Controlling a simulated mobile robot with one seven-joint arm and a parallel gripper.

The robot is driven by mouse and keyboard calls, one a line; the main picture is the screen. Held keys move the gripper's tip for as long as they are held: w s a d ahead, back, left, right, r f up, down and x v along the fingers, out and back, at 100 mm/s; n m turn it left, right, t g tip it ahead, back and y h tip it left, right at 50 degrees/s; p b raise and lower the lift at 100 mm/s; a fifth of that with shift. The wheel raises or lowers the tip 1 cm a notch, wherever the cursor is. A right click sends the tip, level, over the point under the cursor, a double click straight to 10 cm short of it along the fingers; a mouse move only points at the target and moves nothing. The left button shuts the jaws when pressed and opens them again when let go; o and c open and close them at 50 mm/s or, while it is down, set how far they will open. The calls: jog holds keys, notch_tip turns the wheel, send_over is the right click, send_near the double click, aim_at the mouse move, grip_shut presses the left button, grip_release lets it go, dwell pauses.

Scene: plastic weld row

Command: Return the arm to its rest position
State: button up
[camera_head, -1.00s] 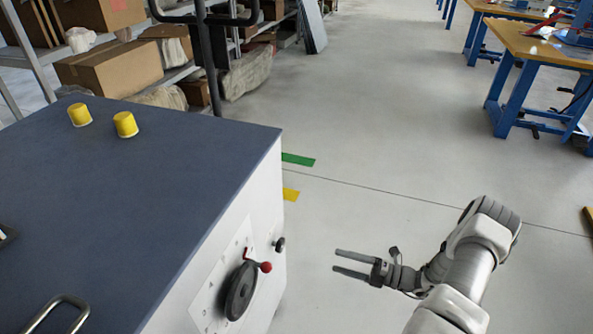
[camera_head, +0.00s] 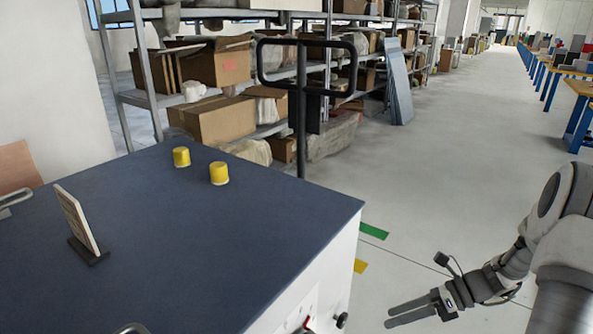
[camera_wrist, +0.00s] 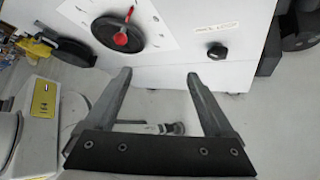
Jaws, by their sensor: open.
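My gripper (camera_head: 408,311) is open and empty at the lower right of the head view, with my arm reaching in from the right edge. Its two fingers point left toward the white side of the dark-topped cabinet (camera_head: 270,232), apart from it. In the wrist view the open fingers (camera_wrist: 158,95) frame bare floor and the cabinet's lower edge. A black handwheel with a red knob (camera_wrist: 120,39) and a small black knob (camera_wrist: 217,51) sit on the cabinet's white face beyond the fingers.
Two yellow caps (camera_head: 219,173) and a small upright sign (camera_head: 77,222) stand on the cabinet top. A black frame on a post (camera_head: 301,110) rises behind it. Shelves with cardboard boxes (camera_head: 212,120) line the back. The aisle floor (camera_head: 450,150) is clear; blue-legged benches (camera_head: 580,120) stand right.

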jog(key=s+a+r+n+t+h, duration=0.2)
jog(key=s+a+r+n+h, duration=0.15)
jog(key=s+r+n, duration=0.4)
jog(key=s+a+r+n+t+h, duration=0.15)
jog(key=s+r+n+h, duration=0.25)
jog(key=r+n, duration=0.55)
jog(key=s+a+r+n+t+h, duration=0.2)
jog(key=s+a+r+n+h, duration=0.25)
jog(key=r+n, duration=0.4)
notch_tip(320, 180, up, 20)
jog(key=n+p, duration=0.1)
jog(key=p, duration=2)
jog(key=shift+s+d+f, duration=0.15)
jog(key=shift+s+d, duration=0.1)
jog(key=shift+d, duration=0.05)
jog(key=shift+g, duration=0.25)
